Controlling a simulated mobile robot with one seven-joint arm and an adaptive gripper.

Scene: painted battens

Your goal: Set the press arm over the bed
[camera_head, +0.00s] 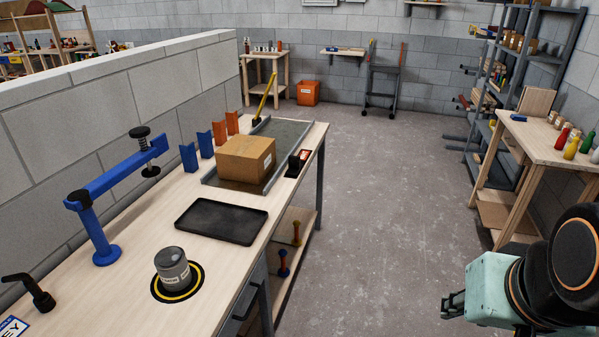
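The blue press arm (118,183) stands on a round-based post on the left of the workbench. It reaches up and to the right in the picture, toward the wall side of the bench. A black screw with a knob (142,133) is at its far end. A grey can (173,268) sits inside a black and yellow ring (196,283) on the bench, right of the post; the arm is not above it. I cannot tell for sure which surface is the bed. My gripper (449,304) is at the lower right, over the floor, far from the press arm; its finger opening is unclear.
A black tray (221,221) lies mid-bench. Behind it, a cardboard box (245,160) sits in a grey channel (281,131), with blue and orange brackets (205,144) alongside. A block wall (120,95) borders the bench's left. Open floor (385,190) separates the bench from a right-hand table (540,145).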

